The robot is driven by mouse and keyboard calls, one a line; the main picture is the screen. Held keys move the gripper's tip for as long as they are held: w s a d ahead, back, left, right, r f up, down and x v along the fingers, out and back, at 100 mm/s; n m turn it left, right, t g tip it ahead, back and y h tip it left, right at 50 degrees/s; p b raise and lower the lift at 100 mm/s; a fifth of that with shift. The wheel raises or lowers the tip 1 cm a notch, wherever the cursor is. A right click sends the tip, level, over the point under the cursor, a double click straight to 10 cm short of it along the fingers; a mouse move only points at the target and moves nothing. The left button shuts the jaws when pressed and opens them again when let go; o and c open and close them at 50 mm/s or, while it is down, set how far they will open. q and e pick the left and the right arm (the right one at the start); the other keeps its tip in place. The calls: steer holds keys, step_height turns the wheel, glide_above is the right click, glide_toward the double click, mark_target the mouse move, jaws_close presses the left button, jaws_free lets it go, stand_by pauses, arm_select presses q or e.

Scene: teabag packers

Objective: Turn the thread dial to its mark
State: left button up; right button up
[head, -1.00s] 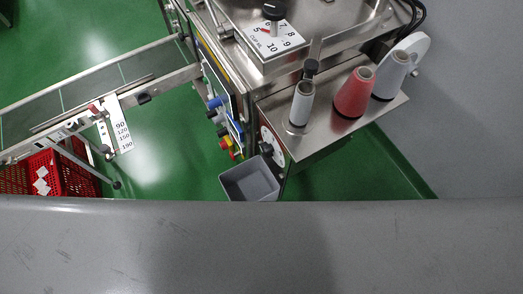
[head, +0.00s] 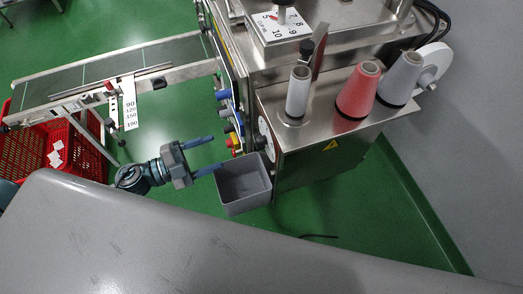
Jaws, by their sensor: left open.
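The thread dial (head: 265,129) is a white disc on the machine's side, below the shelf with the thread cones. It is seen nearly edge-on, so its mark and setting cannot be read. Its dark knob (head: 258,143) sticks out to the left. My left gripper (head: 216,154) comes in from the left with two blue fingers spread apart and nothing between them. My right gripper is not in view.
A grey bin (head: 240,209) hangs just below the dial. Coloured buttons (head: 231,138) sit left of it. A white spool (head: 297,92), a red cone (head: 357,92) and a white cone (head: 401,80) stand on the shelf. A red crate (head: 92,171) is at left.

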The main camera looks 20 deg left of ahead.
mark_target(255, 143)
arm_select(q)
steer(key=shift+m+g+h, duration=0.3)
steer(key=shift+m+g, duration=0.1)
steer(key=shift+m, duration=0.1)
steer(key=p+x, duration=0.1)
steer(key=x, duration=0.2)
steer(key=p+x, duration=0.1)
steer(key=x, duration=0.3)
steer(key=s+r+p+x, duration=0.1)
steer(key=x, duration=0.2)
steer(key=shift+d+r, duration=0.15)
steer(key=shift+d, duration=0.4)
steer(key=shift+w+d, duration=0.3)
steer(key=shift+d, duration=0.1)
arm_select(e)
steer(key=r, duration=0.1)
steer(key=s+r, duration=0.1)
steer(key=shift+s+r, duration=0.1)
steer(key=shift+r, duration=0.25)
arm_select(q)
steer(key=c, duration=1)
steer(key=shift+o, duration=0.2)
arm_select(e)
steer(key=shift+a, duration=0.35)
